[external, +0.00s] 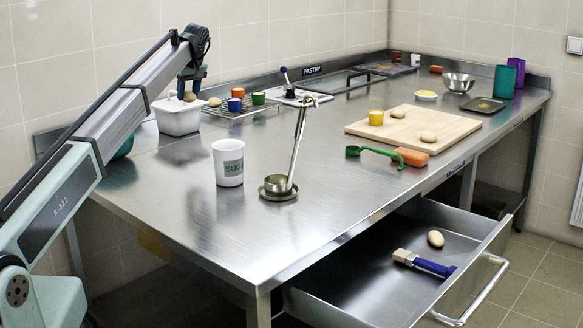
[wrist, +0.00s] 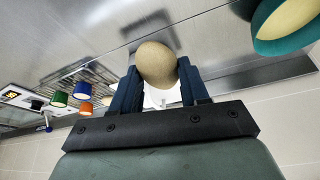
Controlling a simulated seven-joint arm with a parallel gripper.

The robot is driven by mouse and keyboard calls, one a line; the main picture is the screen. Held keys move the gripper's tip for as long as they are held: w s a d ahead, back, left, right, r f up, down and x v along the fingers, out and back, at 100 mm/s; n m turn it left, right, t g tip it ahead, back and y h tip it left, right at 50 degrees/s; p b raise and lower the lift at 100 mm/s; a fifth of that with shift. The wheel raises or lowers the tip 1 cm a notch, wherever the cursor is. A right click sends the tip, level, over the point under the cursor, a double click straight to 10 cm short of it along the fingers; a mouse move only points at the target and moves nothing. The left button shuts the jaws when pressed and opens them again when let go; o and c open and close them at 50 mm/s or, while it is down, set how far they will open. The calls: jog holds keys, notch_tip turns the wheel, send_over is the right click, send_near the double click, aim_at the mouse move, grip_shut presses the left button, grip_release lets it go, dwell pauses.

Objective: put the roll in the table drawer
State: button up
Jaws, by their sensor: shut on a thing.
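My gripper (external: 190,92) is at the back left, just above a white tub (external: 178,120). It is shut on a tan roll (external: 190,97); in the wrist view the roll (wrist: 157,63) sits between the two blue fingers (wrist: 158,85). The table drawer (external: 370,278) stands pulled out at the front right, far from my gripper. Another roll (external: 436,238) lies in it beside a blue-handled brush (external: 424,263). More rolls lie on the wire rack (external: 215,102) and on the cutting board (external: 428,137).
A sugar mug (external: 228,163) and a tall ladle stand (external: 280,188) stand mid-table between my gripper and the drawer. Coloured cups (external: 237,104) are on the rack. A teal bowl (wrist: 285,28) is near my gripper. The front left tabletop is clear.

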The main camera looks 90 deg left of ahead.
notch_tip(320, 180, up, 5)
jog(key=shift+a+r, duration=0.1)
jog(key=shift+r, duration=0.1)
jog(key=w+d+m+t, duration=0.1)
jog(key=w+d+m, duration=0.1)
jog(key=w+d, duration=0.5)
jog(key=w+d+m, duration=0.2)
jog(key=w+d, duration=0.1)
jog(key=w, duration=0.8)
jog(key=m+t+h, duration=0.1)
jog(key=m+t, duration=0.4)
jog(key=m, duration=0.8)
send_over(408, 286)
jog(key=s, duration=0.1)
notch_tip(408, 286, down, 24)
jog(key=shift+s+d+f, duration=0.1)
jog(key=shift+d+f, duration=0.05)
jog(key=shift+f, duration=1.7)
jog(key=shift+w+d+f, duration=0.1)
jog(key=shift+d+f, duration=0.05)
jog(key=shift+f, duration=1.7)
jog(key=shift+s+d+f, duration=0.1)
jog(key=shift+d+f, duration=0.05)
jog(key=shift+f, duration=1.7)
jog(key=shift+f, duration=0.15)
